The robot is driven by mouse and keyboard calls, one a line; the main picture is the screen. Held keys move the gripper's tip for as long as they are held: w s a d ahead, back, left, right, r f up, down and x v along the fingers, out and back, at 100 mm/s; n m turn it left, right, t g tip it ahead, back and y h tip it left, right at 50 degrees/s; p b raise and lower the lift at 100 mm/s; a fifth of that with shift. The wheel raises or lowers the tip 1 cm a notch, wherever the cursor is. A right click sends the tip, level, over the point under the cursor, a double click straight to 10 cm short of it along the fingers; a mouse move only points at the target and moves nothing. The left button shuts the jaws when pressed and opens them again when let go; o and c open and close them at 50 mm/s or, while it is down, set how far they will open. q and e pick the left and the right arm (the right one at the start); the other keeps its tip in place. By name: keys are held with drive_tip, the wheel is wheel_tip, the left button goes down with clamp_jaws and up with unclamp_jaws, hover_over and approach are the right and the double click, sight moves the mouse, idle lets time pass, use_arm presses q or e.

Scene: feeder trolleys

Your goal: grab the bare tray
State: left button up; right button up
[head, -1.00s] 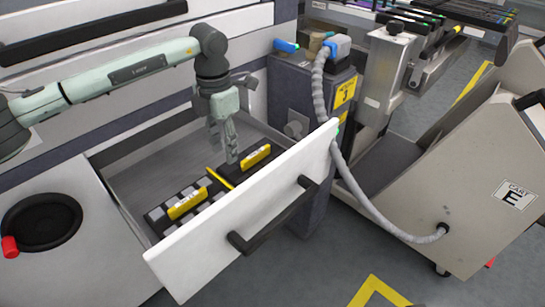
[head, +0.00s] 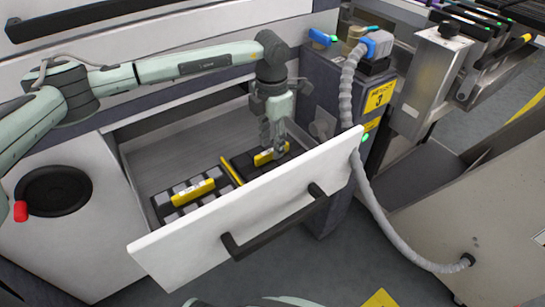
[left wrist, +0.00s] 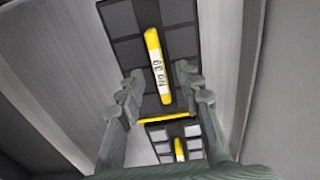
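Two trays with yellow handles lie in the open drawer (head: 250,215). The right one is the bare tray (head: 242,162), with dark, empty pockets; the left tray (head: 166,203) holds grey blocks. In the left wrist view the bare tray (left wrist: 124,22) is at the top and the filled tray (left wrist: 190,130) lower down, beyond a yellow divider (left wrist: 166,118). My left gripper (head: 273,148) points down at the bare tray's yellow handle (head: 262,159). In the left wrist view its fingers (left wrist: 160,82) are apart, one on each side of the handle (left wrist: 157,65). Contact cannot be told.
The drawer's white front with a black handle (head: 275,222) rises close to the gripper. A grey post with a ribbed hose (head: 349,105) stands to the right. A cart (head: 460,220) is further right. The drawer's back left floor is clear.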

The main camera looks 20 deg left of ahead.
use_arm(q)
wheel_tip(320, 180, down, 2)
drive_tip(key=shift+f, duration=0.1)
clamp_jaws()
drive_tip(key=shift+w, duration=0.1)
idle(0.4)
